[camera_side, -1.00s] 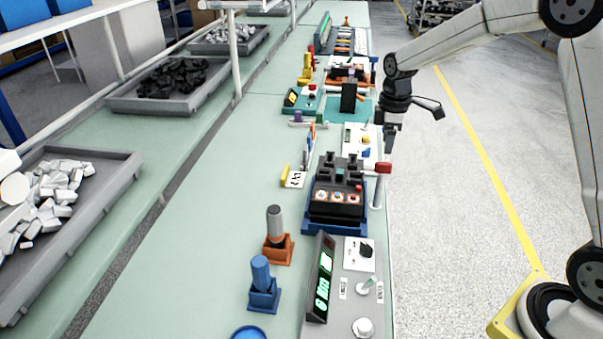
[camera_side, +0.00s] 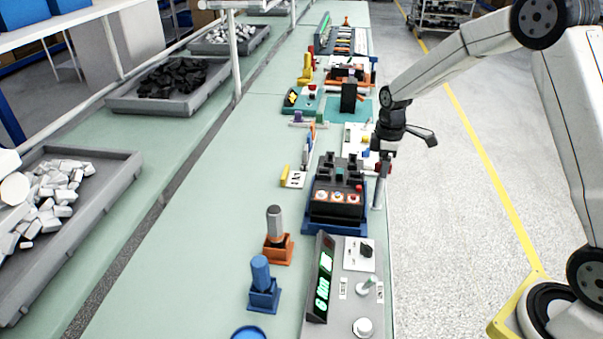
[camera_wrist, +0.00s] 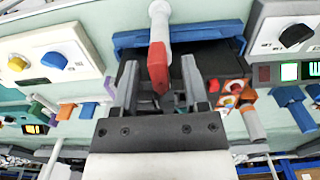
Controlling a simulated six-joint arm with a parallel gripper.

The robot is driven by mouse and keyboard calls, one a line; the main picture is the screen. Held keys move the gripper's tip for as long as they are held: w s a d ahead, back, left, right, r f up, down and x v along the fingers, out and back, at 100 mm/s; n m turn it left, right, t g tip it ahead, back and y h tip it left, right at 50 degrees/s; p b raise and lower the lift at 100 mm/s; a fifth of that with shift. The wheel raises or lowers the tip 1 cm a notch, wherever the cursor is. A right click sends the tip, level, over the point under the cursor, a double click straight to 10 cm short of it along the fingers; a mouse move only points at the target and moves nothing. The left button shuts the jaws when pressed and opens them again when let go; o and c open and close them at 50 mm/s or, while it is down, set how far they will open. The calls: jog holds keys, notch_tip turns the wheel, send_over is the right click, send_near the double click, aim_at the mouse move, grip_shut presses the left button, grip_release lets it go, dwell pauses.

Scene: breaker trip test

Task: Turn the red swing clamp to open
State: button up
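The red swing clamp (camera_wrist: 157,68) sits on a pale post (camera_wrist: 160,22) at the edge of the blue fixture (camera_wrist: 128,40). In the side view the post (camera_side: 379,193) stands upright at the right of the dark breaker block (camera_side: 335,190). My gripper (camera_wrist: 158,62) is open, its fingers on either side of the red clamp, with gaps visible on both sides. In the side view my gripper (camera_side: 383,160) points down over the clamp and hides most of it; only a little red shows. I cannot tell whether a finger touches it.
Near the fixture are a grey panel (camera_side: 350,300) with a green display and a white panel (camera_side: 357,136) with knobs. An orange holder (camera_side: 278,250) and a blue holder (camera_side: 264,296) stand to the left. The aisle on the right is free.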

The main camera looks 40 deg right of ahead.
grip_shut()
jog(key=shift+m, duration=0.3)
jog(key=m, duration=0.3)
jog(key=shift+m, duration=0.4)
jog(key=m, duration=0.4)
jog(key=shift+m, duration=0.3)
jog(key=m, duration=0.4)
jog(key=shift+m, duration=2.5)
